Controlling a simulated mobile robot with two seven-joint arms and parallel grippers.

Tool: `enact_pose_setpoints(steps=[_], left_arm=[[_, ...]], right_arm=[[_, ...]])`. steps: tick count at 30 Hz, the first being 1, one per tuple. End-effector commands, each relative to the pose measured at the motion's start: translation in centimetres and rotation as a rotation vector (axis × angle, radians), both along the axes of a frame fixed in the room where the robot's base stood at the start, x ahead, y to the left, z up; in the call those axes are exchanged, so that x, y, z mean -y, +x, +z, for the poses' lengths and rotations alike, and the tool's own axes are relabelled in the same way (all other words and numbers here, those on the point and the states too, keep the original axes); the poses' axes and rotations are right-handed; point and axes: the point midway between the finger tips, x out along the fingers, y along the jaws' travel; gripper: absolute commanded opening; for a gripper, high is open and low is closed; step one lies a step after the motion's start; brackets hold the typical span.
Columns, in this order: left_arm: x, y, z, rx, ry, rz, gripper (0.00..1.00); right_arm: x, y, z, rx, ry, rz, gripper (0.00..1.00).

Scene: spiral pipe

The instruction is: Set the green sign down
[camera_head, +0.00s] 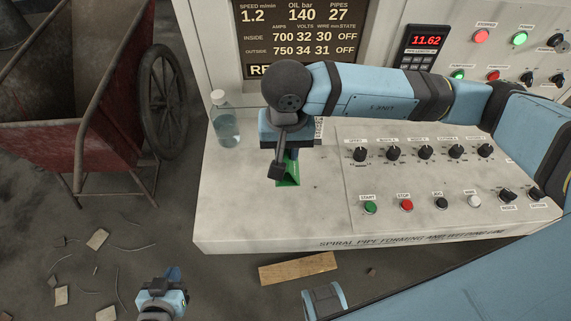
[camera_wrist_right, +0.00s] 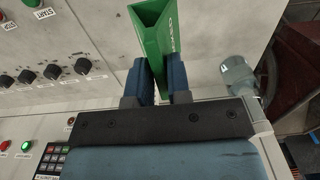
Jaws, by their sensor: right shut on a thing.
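The green sign (camera_head: 290,172) is a folded, tent-like piece, partly hidden by my right gripper (camera_head: 287,155) in the head view. It is over the bare left part of the console top (camera_head: 240,190), and I cannot tell whether it touches the surface. In the right wrist view the green sign (camera_wrist_right: 150,32) shows its open triangular end and pale lettering on one side. The blue fingers of my right gripper (camera_wrist_right: 161,78) are closed on it. My left gripper (camera_head: 168,288) is low at the bottom left, away from the console; its finger opening is unclear.
A clear bottle (camera_head: 226,122) stands at the console's back left. Knobs and buttons (camera_head: 407,205) fill the panel to the right of the sign. A red cart (camera_head: 50,110) stands to the left. A wooden board (camera_head: 298,268) and scraps lie on the floor.

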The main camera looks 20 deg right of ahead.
Motion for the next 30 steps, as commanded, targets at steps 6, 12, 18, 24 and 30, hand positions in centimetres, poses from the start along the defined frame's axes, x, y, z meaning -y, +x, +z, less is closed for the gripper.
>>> enact_pose_setpoints(steps=[6,12,18,24,30], left_arm=[[-0.1,0.0,0.1,0.0,0.005,-0.001,0.0],[-0.1,0.0,0.1,-0.002,0.007,-0.002,0.0],[-0.2,0.0,0.3,0.001,0.009,-0.003,0.0],[-0.1,0.0,0.3,0.002,0.009,-0.005,0.0],[-0.1,0.0,0.3,0.002,0.009,-0.005,0.0]], right_arm=[[0.0,0.0,-2.8,0.0,0.0,0.0,0.0],[0.0,-0.1,-4.6,-0.002,0.0,-0.001,0.0],[0.0,0.0,-7.2,0.0,0.0,-0.001,0.0],[0.0,0.0,-7.3,0.001,0.001,0.0,0.2],[0.0,0.0,-7.3,0.001,0.001,0.0,0.45]])
